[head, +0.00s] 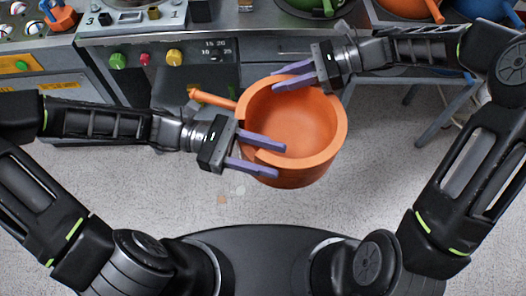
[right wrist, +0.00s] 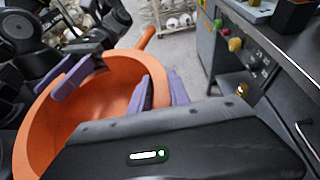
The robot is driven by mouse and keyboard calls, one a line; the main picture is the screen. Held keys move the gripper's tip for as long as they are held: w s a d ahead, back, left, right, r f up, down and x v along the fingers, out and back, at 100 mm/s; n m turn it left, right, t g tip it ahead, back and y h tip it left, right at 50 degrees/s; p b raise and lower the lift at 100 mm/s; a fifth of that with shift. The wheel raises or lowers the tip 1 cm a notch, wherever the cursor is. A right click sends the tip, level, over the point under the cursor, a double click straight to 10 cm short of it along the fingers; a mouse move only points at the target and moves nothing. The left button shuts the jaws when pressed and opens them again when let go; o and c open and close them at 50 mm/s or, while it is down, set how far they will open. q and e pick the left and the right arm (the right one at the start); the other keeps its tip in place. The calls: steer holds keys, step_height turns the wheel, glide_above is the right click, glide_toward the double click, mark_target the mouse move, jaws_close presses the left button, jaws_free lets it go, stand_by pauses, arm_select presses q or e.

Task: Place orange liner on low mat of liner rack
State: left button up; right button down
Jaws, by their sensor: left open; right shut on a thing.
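The orange liner (head: 318,165) is a deep round tub with a handle (head: 212,99) sticking out to the upper left. It is held above the floor, its open top facing the head camera. My right gripper (head: 276,79) is shut on its far rim. In the right wrist view, the fingers (right wrist: 160,92) straddle the wall of the liner (right wrist: 45,125). My left gripper (head: 280,161) is open at the near left rim, its two fingers apart and reaching over the rim; whether they touch it is unclear. I cannot make out the low mat of the liner rack.
A grey machine bench (head: 195,80) with coloured knobs runs along the back left. At the back right, green (head: 310,5), orange (head: 408,8) and blue (head: 488,10) bowls are cut by the frame edge, above grey-blue legs (head: 436,125). Bare floor (head: 385,160) lies right of the liner.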

arm_select(q)
steer(key=shift+c, duration=0.3)
jaws_close()
stand_by(0.9)
arm_select(e)
steer(key=c, duration=1.1)
jaws_free()
steer(key=shift+c, duration=0.2)
arm_select(q)
steer(key=shift+r, duration=0.1)
arm_select(e)
steer(key=s+v, duration=0.1)
steer(key=v, duration=1.1)
steer(key=shift+w, duration=0.45)
